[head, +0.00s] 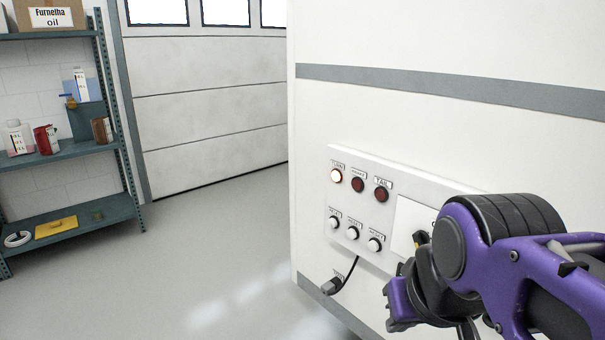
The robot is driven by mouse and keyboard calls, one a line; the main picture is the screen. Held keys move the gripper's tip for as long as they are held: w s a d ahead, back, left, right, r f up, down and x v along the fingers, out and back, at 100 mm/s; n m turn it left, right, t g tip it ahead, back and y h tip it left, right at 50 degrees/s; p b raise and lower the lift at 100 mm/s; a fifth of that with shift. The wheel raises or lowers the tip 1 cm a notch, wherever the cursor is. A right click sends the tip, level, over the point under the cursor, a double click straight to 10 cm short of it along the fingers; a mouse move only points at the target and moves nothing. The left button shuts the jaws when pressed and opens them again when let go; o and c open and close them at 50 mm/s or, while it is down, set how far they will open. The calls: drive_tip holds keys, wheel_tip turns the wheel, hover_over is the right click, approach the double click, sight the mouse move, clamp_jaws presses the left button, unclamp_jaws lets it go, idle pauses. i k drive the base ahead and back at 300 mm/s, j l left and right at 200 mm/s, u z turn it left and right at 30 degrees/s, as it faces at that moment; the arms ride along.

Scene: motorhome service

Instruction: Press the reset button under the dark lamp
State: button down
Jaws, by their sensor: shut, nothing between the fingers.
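A white panel (345,158) on the white vehicle wall carries a row of three round lamps. The left lamp (336,175) glows bright. The middle lamp (357,185) and the right lamp (381,194) both look dark red. Below them are three white round buttons with dark rims: the left button (334,222), the middle button (352,233) and the right button (375,245), each with a small label above. My gripper (411,278) is in front of the panel, right of and below the right button and apart from it. It is shut and empty; its fingertips are hard to make out.
A pale cover (412,222) sits on the panel's right part, partly behind my arm. A dark cable with a plug (333,285) hangs below the buttons. A shelf rack (62,150) with bottles and cans stands at left. The grey floor between is clear.

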sight(350, 233)
drive_tip(key=i+j, duration=0.25)
drive_tip(key=j, duration=0.2)
drive_tip(key=i+j, duration=0.25)
drive_tip(key=j, duration=0.15)
drive_tip(key=z, duration=1.55)
